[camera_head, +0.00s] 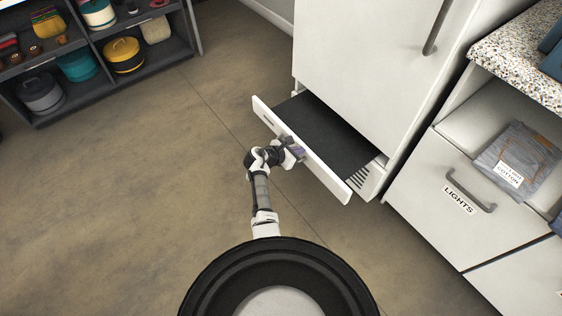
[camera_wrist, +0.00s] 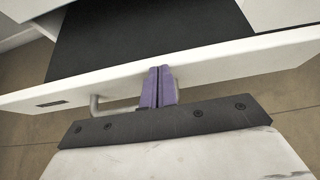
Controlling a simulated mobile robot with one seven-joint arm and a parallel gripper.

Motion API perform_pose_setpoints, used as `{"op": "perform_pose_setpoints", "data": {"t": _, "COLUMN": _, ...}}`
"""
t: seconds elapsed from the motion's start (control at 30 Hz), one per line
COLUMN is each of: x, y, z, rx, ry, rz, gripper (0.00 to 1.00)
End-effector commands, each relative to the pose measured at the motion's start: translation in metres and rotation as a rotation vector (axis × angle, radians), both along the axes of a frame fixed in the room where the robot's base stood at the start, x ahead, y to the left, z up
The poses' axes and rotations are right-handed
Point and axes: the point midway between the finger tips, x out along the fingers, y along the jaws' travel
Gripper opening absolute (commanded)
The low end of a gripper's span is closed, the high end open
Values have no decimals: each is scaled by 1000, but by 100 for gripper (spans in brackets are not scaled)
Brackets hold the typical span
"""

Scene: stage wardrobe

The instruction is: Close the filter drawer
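The filter drawer (camera_head: 328,172) is pulled out at the bottom of a white cabinet, with a white front panel and a dark inside. Its front panel also spans the wrist view (camera_wrist: 215,68), with the dark interior behind it. My gripper (camera_head: 297,149) is at the middle of the drawer front. In the wrist view its purple fingers (camera_wrist: 159,88) are together, with their tips at the panel's front face. A grey bar handle (camera_wrist: 100,107) shows partly beside the fingers, to their left. Nothing is visible between the fingers. Whether the tips touch the panel is unclear.
The white cabinet (camera_head: 356,60) stands above the drawer. At right, a white drawer labelled LIGHTS (camera_head: 437,195) is below a compartment with folded jeans (camera_head: 515,160). A dark shelf (camera_head: 165,62) with hats and pots stands at upper left. The brown floor (camera_head: 130,190) at left is clear.

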Motion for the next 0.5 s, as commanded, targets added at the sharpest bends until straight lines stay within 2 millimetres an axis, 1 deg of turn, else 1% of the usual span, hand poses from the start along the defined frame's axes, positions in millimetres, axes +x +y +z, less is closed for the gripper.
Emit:
{"op": "perform_pose_setpoints", "data": {"t": 0.03, "x": 11, "y": -18, "z": -2, "rx": 0, "ry": -2, "rz": -8, "gripper": 0}}
{"op": "perform_pose_setpoints", "data": {"t": 0.2, "x": 44, "y": -63, "z": -4, "rx": 0, "ry": -2, "rz": -7, "gripper": 0}}
{"op": "perform_pose_setpoints", "data": {"t": 0.4, "x": 75, "y": -105, "z": -5, "rx": 0, "ry": -1, "rz": -4, "gripper": 0}}
{"op": "perform_pose_setpoints", "data": {"t": 0.5, "x": 86, "y": -120, "z": -5, "rx": 0, "ry": -1, "rz": -3, "gripper": 0}}
